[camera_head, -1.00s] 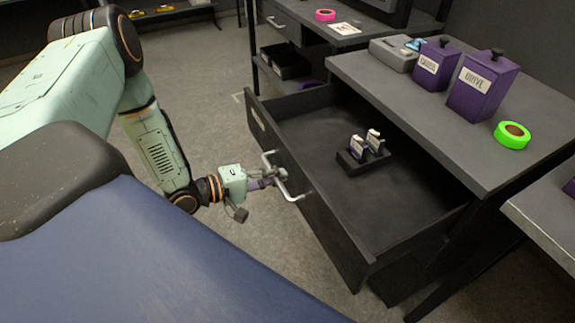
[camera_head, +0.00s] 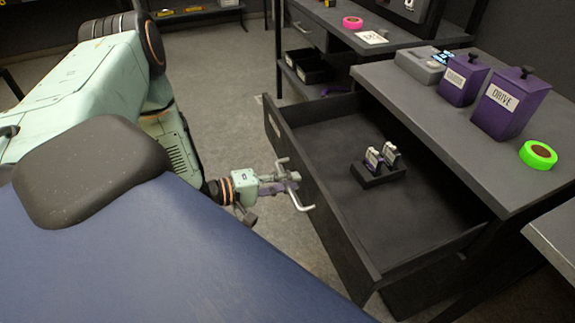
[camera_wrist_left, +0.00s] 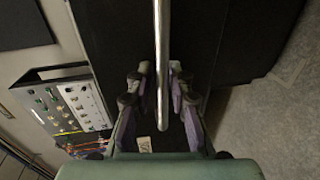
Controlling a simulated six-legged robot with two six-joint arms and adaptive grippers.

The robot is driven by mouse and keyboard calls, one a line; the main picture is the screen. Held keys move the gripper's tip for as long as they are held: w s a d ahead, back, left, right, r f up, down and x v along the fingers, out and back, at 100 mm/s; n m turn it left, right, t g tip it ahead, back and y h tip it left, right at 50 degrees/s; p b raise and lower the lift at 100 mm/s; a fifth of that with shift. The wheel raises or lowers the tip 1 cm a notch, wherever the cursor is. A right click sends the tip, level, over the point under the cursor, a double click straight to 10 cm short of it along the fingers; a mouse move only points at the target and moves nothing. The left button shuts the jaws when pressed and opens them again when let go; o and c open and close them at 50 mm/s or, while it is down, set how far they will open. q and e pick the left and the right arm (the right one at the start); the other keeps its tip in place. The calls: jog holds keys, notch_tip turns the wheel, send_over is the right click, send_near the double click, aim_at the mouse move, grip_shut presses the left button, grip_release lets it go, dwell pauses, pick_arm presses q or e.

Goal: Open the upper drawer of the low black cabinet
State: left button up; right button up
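The low black cabinet (camera_head: 420,100) stands at the right in the head view. Its upper drawer (camera_head: 345,235) is pulled far out, its inside open to view. The pale bar handle (camera_head: 301,200) is on the drawer front; it also runs upright through the middle of the left wrist view (camera_wrist_left: 161,40). My left gripper (camera_head: 284,184) is at this handle. In the left wrist view the fingers (camera_wrist_left: 160,90) stand apart on either side of the bar, with small gaps showing. My right gripper is in neither view.
A black holder (camera_head: 372,181) with small purple-and-white items sits in the drawer. On the cabinet top are purple boxes (camera_head: 510,103), a grey device (camera_head: 420,65) and green tape (camera_head: 538,155). Grey floor (camera_head: 225,100) is clear behind my left arm.

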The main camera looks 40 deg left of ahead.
pick_arm(q)
jog(key=v, duration=0.7)
jog(key=shift+s, duration=0.2)
dwell(0.4)
jog(key=shift+a, duration=0.1)
dwell(0.7)
